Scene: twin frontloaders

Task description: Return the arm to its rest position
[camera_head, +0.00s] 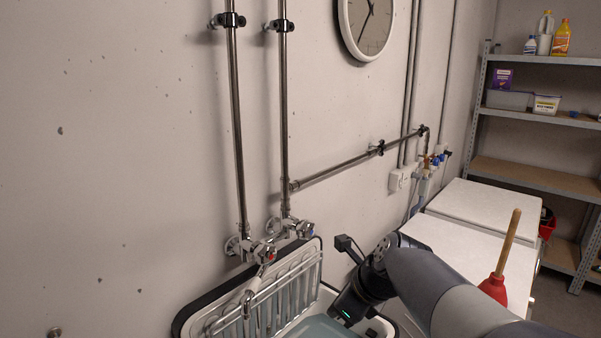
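My arm reaches in from the lower right of the head view. Its dark wrist (362,297), with a small green light, hangs over the right end of the sink (189,318). The fingertips of my gripper do not show clearly, so I cannot see whether it is open or shut, or whether it holds anything. The two frontloaders show only as white tops (487,205) to the right of the sink, partly hidden behind my arm.
A red plunger (494,289) with a wooden handle stands to the right of my arm. The tap (262,254) and pipes are on the wall behind the sink. A metal shelf (540,175) with bottles and boxes stands at the far right.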

